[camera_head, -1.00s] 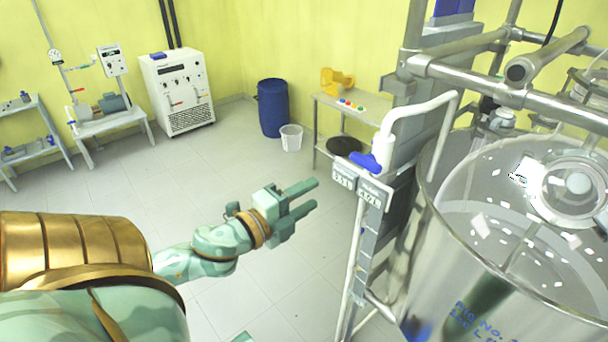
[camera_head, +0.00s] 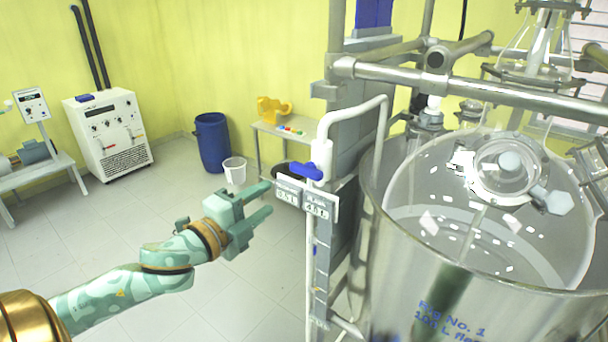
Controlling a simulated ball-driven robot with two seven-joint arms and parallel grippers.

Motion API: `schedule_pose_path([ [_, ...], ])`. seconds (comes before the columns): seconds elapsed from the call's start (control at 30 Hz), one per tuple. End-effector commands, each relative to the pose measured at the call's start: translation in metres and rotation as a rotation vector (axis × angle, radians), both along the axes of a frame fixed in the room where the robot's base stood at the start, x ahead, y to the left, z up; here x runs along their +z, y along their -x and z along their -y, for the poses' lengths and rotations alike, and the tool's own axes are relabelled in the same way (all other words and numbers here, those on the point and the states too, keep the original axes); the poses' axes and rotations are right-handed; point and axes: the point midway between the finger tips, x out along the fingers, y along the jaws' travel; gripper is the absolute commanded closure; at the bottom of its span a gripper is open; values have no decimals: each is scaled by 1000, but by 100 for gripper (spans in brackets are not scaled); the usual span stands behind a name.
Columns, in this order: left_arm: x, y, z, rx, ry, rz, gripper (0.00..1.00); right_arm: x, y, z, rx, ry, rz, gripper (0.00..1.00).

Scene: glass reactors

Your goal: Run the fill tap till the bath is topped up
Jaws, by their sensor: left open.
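The fill tap is a blue lever (camera_head: 306,171) on a white pipe (camera_head: 352,112) that bends over the rim of the bath. The bath is a large clear vessel (camera_head: 400,262) marked "Rig No. 1", at the right, with a glass flask inside. My right gripper is not in view. The water level is hard to make out.
Metal frame tubes (camera_head: 470,85) cross above the bath. A grey post stands beside the tap. Behind are a small table (camera_head: 262,128) with a yellow object, a blue drum (camera_head: 212,143), a white bin (camera_head: 234,170) and a white cabinet (camera_head: 108,133).

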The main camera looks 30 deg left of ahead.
Motion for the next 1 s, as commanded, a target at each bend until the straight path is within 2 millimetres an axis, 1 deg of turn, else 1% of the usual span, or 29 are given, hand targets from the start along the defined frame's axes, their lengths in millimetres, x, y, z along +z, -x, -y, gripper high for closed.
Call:
schedule_pose_path([
  [0.03, 4, -9, 1, -1, -4, 5, 58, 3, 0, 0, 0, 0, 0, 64],
  [0.17, 4, -35, 2, 1, -3, 5, 58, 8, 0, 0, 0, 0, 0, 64],
  [0.4, 4, -86, 6, 2, -1, 4, 58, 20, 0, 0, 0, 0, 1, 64],
  [0.5, 3, -106, 8, 2, 1, 3, 58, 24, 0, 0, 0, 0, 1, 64],
  [0.6, 3, -123, 9, 3, -1, 2, 58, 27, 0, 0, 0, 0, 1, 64],
  [0.7, 2, -134, 10, 1, 0, 2, 58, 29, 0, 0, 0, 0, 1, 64],
  [0.8, 1, -140, 11, 0, -1, 1, 58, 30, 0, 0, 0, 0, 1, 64],
  [1.0, 0, -142, 11, 0, -2, 0, 58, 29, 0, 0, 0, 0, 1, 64],
])
